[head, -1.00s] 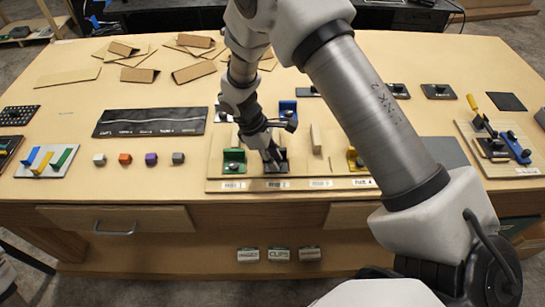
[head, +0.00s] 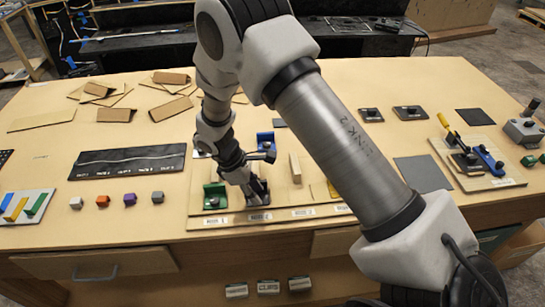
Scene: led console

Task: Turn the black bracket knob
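The black bracket (head: 260,215) stands on the front row of the wooden fixture board, just right of the green bracket (head: 215,196). My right gripper (head: 258,192) reaches down onto the black bracket from above and behind. Its fingers overlap the bracket and hide most of it, including its knob. I cannot tell whether the fingers are closed on the knob. A blue bracket (head: 266,142) stands behind on the same board. My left gripper is out of view.
My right arm covers the right part of the fixture board (head: 232,226). Colored cubes (head: 103,201) and a black strip mat (head: 125,162) lie to the left. Cardboard pieces (head: 171,108) lie at the back. A tool board (head: 480,165) is at the right.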

